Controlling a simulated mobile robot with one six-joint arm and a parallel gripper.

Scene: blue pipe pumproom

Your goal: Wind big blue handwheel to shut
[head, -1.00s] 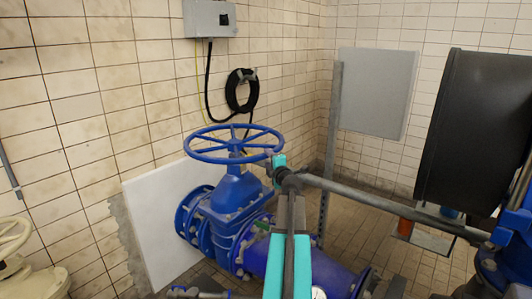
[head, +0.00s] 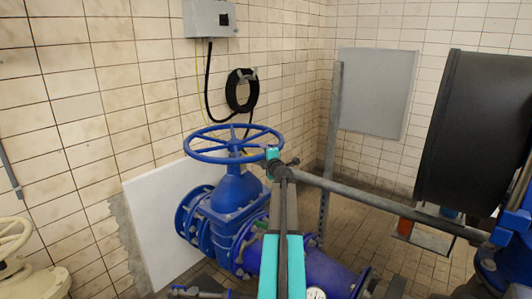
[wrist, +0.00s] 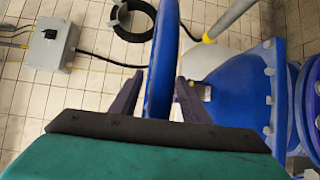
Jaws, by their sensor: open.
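The big blue handwheel (head: 234,144) lies level on top of the blue gate valve (head: 236,190), close to the tiled wall. In the head view, the teal end of my arm is at the right edge of the rim, and the fingers are too small to make out. In the wrist view, my gripper (wrist: 158,88) is open, with one dark finger on each side of the wheel's blue rim (wrist: 163,60). The rim passes between the fingers with visible gaps at both sides. The valve body (wrist: 235,90) is to the right in that view.
A grey switch box (head: 210,18) and a coiled black hose (head: 242,90) hang on the wall behind the wheel. A grey post (head: 330,150) stands to the right. A large black cylinder (head: 472,125) is at far right, and a cream handwheel (head: 12,238) at lower left.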

